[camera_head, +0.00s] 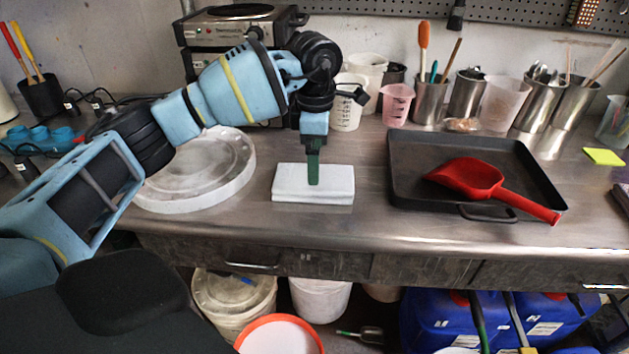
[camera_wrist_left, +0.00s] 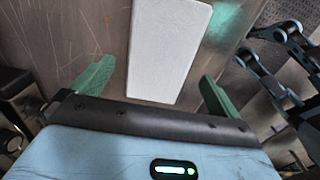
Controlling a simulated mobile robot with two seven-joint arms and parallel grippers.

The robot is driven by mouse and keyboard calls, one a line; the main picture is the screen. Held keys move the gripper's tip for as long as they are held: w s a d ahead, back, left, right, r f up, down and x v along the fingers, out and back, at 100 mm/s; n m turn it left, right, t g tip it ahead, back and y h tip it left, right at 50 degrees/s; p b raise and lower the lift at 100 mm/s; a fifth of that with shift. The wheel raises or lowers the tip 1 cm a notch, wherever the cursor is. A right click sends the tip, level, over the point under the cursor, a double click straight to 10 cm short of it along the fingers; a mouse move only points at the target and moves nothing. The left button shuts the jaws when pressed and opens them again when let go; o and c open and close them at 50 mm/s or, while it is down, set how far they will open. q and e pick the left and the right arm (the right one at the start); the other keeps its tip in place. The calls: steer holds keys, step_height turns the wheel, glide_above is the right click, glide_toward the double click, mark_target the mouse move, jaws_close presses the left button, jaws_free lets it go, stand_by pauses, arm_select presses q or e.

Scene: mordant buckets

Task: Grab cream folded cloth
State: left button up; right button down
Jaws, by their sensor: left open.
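The cream folded cloth (camera_head: 335,184) is a flat, whitish rectangular block lying on the steel counter, left of the dark tray. It also shows in the left wrist view (camera_wrist_left: 168,45), between and beyond the two green fingers. My left gripper (camera_head: 313,180) points down over the cloth, its green fingers overlapping the cloth in the head view. In the left wrist view the left gripper (camera_wrist_left: 155,85) is open, with fingers wide apart and nothing held between them. Whether a finger touches the cloth cannot be told. My right gripper is not in view.
A dark tray (camera_head: 403,178) holding a red scoop (camera_head: 467,178) lies to the right. A round whitish lid (camera_head: 200,170) lies to the left. Measuring cups and steel canisters (camera_head: 430,100) stand at the back. The counter in front of the cloth is bare.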

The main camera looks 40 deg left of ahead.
arm_select(q)
steer(key=shift+w+f, duration=0.1)
steer(key=shift+f, duration=0.4)
steer(key=shift+s+a+f, duration=0.1)
steer(key=shift+f, duration=1.2)
steer(key=shift+s+a+f, duration=0.1)
steer(key=shift+f, duration=1.15)
steer(key=c, duration=0.7)
steer(key=shift+c, duration=0.2)
steer(key=shift+r, duration=0.15)
